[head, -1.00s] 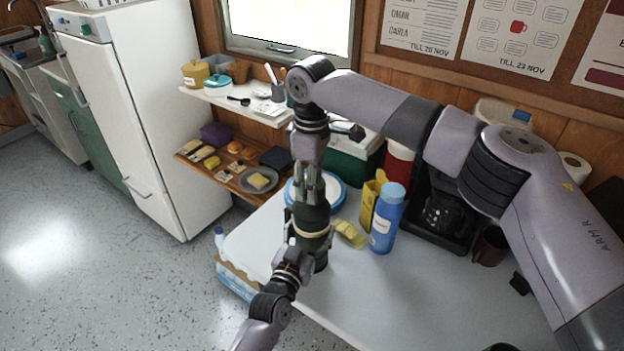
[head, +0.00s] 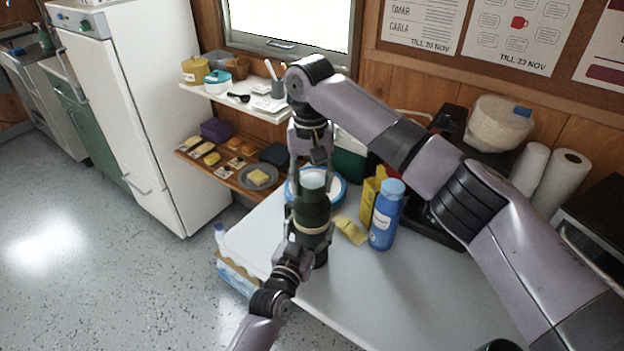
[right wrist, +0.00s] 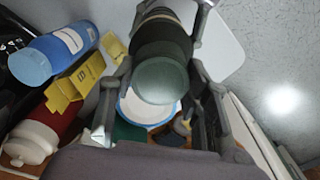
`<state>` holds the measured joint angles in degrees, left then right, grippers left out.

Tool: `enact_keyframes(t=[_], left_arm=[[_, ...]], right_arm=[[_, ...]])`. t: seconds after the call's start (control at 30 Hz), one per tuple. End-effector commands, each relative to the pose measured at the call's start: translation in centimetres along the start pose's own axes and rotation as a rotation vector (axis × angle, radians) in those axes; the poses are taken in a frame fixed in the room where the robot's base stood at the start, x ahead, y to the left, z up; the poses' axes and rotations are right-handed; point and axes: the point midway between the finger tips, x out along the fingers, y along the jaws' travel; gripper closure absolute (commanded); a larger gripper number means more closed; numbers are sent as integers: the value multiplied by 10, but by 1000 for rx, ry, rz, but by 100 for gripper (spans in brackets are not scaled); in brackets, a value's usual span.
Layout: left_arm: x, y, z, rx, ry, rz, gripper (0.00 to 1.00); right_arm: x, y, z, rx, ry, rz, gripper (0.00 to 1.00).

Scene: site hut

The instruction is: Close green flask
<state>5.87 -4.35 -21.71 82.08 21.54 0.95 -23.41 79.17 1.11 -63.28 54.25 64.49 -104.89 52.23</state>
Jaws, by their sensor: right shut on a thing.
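The dark green flask (head: 313,216) has a beige band and stands upright over the table. My left gripper (head: 308,238) comes in from below and is closed around its body. A paler green round lid (head: 313,184) is at the flask's top. My right gripper (head: 312,178) points down from above, with a finger on each side of the lid, shut on it. In the right wrist view the lid (right wrist: 162,80) shows as a green disc between the fingers, in line with the flask body (right wrist: 163,40). I cannot tell whether it is fully seated.
A blue bottle (head: 386,214), a yellow carton (head: 371,195) and a yellow cloth-like thing (head: 350,230) are close on the right. A blue-rimmed white plate (head: 336,190) lies behind the flask. The table's front right (head: 400,290) is clear.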

Motion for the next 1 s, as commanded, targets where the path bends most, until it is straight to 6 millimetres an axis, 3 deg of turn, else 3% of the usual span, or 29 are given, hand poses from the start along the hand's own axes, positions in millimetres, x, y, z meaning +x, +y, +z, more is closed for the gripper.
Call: enact_keyframes(t=[0.7, 0.83, 1.0], left_arm=[[0, 0, 1, 0, -2, 0, 100], [0, 0, 1, 0, -2, 0, 100], [0, 0, 1, 0, -3, 0, 100]], right_arm=[[0, 0, 0, 1759, -26, 1, 80], [0, 0, -1, 1933, -28, 1, 80], [0, 0, -1, 2008, -28, 1, 80]])
